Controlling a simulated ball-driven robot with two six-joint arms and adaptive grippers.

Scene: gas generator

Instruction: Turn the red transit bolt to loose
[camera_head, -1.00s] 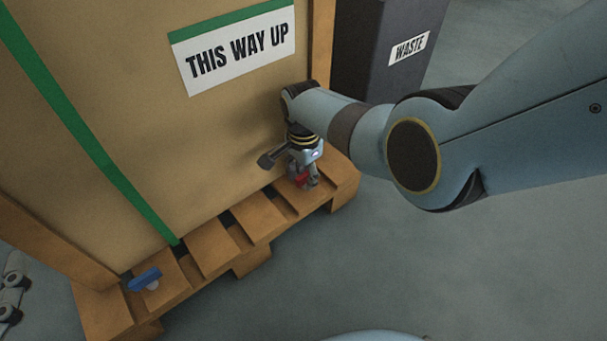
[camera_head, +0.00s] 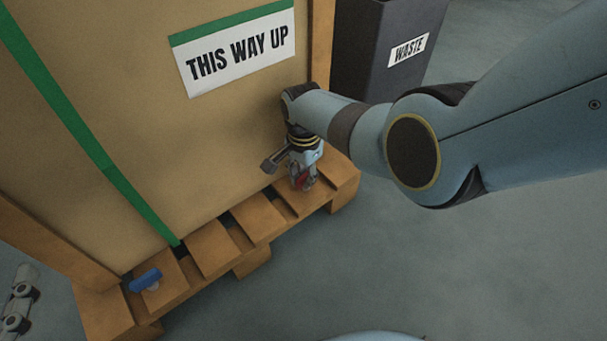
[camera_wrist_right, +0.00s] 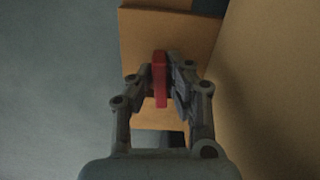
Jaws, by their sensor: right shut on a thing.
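The red transit bolt (camera_head: 304,181) is at the right end of the wooden pallet, mostly hidden by my gripper in the head view. In the right wrist view its red handle (camera_wrist_right: 160,80) stands between my fingers, lengthwise in the picture. My right gripper (camera_head: 303,184) points down and is shut on the red handle; it also shows in the right wrist view (camera_wrist_right: 161,95). My left gripper (camera_head: 12,322) is only partly in view at the lower left edge, and its fingers cannot be made out.
A blue-handled bolt (camera_head: 146,280) sits at the left end of the pallet (camera_head: 262,218). A tall crate (camera_head: 130,90) with a "THIS WAY UP" label (camera_head: 236,47) stands on the pallet. A dark waste bin (camera_head: 372,60) is behind. The floor at right is clear.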

